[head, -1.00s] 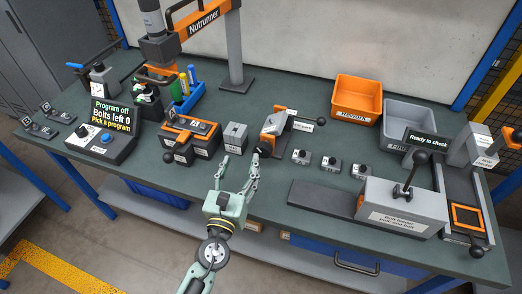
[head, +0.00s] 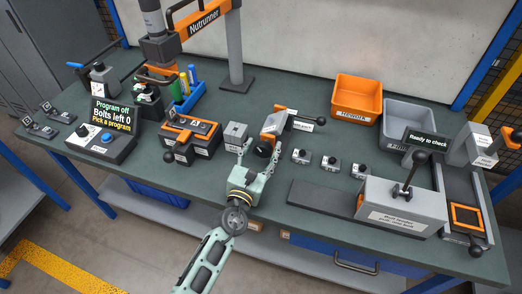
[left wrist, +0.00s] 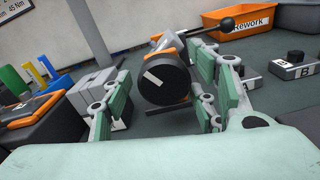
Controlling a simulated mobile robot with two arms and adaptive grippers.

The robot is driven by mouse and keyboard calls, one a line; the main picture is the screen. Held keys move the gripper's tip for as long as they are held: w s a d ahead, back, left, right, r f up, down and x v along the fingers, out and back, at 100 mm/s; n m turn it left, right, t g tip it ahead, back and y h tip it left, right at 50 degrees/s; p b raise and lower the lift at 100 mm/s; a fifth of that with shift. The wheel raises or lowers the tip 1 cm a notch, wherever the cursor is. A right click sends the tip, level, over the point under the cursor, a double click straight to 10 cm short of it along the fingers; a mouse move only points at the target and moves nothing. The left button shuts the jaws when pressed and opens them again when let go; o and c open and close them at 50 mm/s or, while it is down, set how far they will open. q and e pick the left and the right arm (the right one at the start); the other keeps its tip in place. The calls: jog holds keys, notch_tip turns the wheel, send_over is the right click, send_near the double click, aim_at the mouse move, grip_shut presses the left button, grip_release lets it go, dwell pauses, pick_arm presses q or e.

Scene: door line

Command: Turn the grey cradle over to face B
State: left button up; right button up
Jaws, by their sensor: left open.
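The grey cradle (head: 278,121) with orange parts stands near the middle of the bench. A black round knob (left wrist: 165,80) with a white mark faces me at its near end. A black-tipped lever (head: 308,123) sticks out to its right. My left gripper (head: 261,155) is open, with one finger on each side of the knob. In the left wrist view the knob sits between the fingers, with a gap visible on the left; contact on the right I cannot tell. No face letter is readable on the cradle. My right gripper is not in view.
Small blocks with black knobs (head: 330,163) stand right of the cradle. A grey block (head: 235,136) and an orange-topped unit (head: 190,135) stand left. The orange Rework bin (head: 357,98) and a grey bin (head: 407,118) are behind right. A grey fixture (head: 402,208) stands front right.

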pick_arm(q)
jog(key=shift+c, duration=0.2)
jog(key=c, duration=1.1)
jog(key=shift+o, duration=0.2)
